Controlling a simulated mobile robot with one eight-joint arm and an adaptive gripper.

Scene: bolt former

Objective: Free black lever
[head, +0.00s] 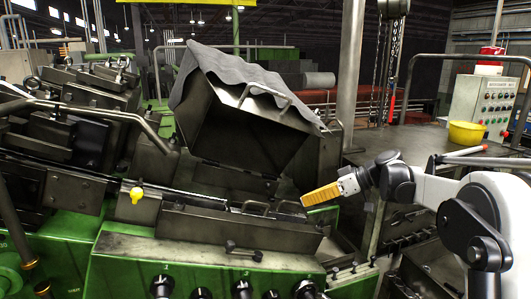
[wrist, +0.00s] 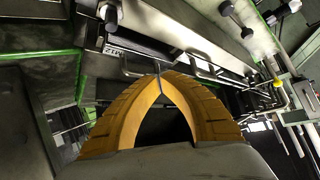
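My gripper (head: 306,202) has orange ribbed fingers and is at the right end of the machine's front ledge, above the green body. In the wrist view, the gripper (wrist: 161,76) shows its fingers arched together with tips meeting; a thin grey edge shows at the tips, and I cannot tell whether it is held. A small black lever with knobbed ends (head: 243,250) sits on the machine's front, left of and below my gripper. A dark knobbed lever (wrist: 236,20) shows at the top of the wrist view, apart from the fingers. I cannot tell which lever is the task's.
Metal handles (head: 268,206) lie along the ledge left of my gripper. A large dark hood (head: 235,125) stands tilted open behind. Several black knobs (head: 162,285) line the bottom front. A yellow bowl (head: 467,133) and a control box (head: 485,103) are at right.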

